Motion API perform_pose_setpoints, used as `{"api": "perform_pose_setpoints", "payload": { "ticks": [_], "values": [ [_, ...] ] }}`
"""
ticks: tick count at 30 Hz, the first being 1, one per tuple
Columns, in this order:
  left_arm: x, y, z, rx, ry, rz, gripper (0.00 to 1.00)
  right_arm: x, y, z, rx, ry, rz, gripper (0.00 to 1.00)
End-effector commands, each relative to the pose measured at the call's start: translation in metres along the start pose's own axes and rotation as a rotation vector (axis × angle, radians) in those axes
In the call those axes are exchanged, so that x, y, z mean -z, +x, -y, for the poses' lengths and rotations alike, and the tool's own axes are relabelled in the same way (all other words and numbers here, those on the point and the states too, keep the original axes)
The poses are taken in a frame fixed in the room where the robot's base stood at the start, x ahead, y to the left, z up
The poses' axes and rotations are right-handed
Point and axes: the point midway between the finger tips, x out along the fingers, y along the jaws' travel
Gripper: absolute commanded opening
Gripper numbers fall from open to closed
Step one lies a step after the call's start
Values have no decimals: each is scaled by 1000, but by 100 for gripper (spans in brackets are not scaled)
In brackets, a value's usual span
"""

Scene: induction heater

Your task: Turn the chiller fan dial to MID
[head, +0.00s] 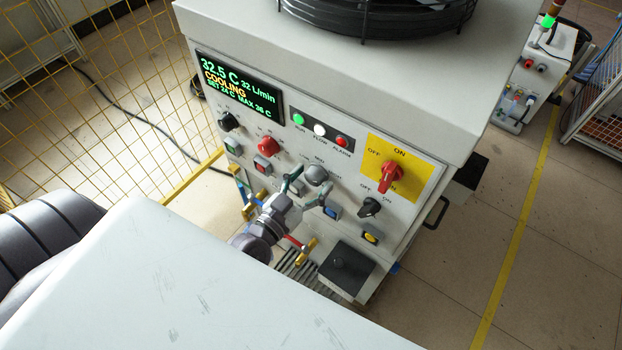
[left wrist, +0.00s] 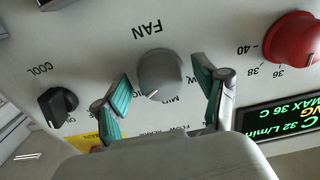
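The grey round fan dial (head: 316,175) is on the sloping front panel of the white chiller. In the left wrist view the fan dial (left wrist: 160,72) sits below the upside-down word FAN. Its pale pointer mark is at the lower left, between the partly hidden HIGH label and the MID label (left wrist: 169,99). My left gripper (head: 310,184) is open at the dial. In the left wrist view its green-padded fingers (left wrist: 163,84) stand on either side of the dial, with visible gaps. Contact is not seen. My right gripper is out of view.
A black COOL knob (left wrist: 58,104) and a red temperature dial (left wrist: 292,40) flank the fan dial. Buttons, including a blue one (head: 332,212), sit below. The lit display (head: 238,84) reads COOLING. A red switch (head: 390,176) is at right; a yellow fence (head: 120,80) stands at left.

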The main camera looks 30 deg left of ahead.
Motion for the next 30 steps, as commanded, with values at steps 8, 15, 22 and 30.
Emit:
{"api": "perform_pose_setpoints", "payload": {
  "ticks": [8, 15, 22, 30],
  "values": [
    [0, 0, 0, 0, 0, 0, 25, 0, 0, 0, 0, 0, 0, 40],
    [0, 0, 0, 1, -7, -1, 12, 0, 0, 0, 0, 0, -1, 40],
    [1, 0, 0, 0, -77, 0, 12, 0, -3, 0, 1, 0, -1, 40],
    [2, 0, 0, 1, -280, -2, 12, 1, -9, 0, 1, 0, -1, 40]
  ]
}}
